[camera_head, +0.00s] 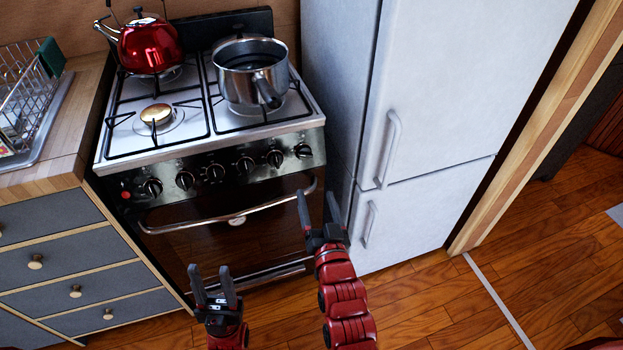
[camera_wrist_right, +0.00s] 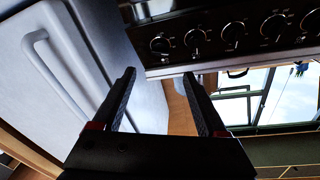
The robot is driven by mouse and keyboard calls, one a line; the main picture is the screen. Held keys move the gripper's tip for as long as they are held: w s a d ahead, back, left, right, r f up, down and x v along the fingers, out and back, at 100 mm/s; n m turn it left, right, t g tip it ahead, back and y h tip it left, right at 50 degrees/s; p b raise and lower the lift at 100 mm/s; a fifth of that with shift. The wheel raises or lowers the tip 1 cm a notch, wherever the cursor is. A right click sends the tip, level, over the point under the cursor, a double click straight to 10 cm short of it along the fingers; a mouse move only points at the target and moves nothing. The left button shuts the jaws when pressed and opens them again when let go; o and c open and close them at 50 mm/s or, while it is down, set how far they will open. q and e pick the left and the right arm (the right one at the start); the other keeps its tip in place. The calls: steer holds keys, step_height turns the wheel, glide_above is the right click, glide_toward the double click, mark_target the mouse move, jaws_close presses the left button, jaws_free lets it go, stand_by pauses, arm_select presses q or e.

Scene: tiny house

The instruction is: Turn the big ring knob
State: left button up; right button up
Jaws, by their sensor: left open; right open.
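The stove's black front panel carries a row of dark knobs: the rightmost knob (camera_head: 303,151), its neighbour (camera_head: 274,158) and several more to the left. Their markings are too small for me to tell which is the big ring knob. In the right wrist view the panel appears flipped, with a knob (camera_wrist_right: 160,45) just beyond the fingertips. My right gripper (camera_head: 317,200) is open and empty, below the rightmost knob near the right end of the oven handle, apart from the knobs. My left gripper (camera_head: 211,272) is open and empty, low before the oven door.
The oven handle (camera_head: 228,219) spans the stove front below the knobs. A red kettle (camera_head: 150,46) and a steel pot (camera_head: 250,75) stand on the hob. The white fridge (camera_head: 440,90) stands close on the right, drawers (camera_head: 70,262) on the left. Wooden floor is clear at right.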

steer(key=s, duration=0.3)
steer(key=s+d, duration=0.1)
steer(key=s, duration=0.1)
steer(key=shift+s+f, duration=0.2)
steer(key=shift+s, duration=0.1)
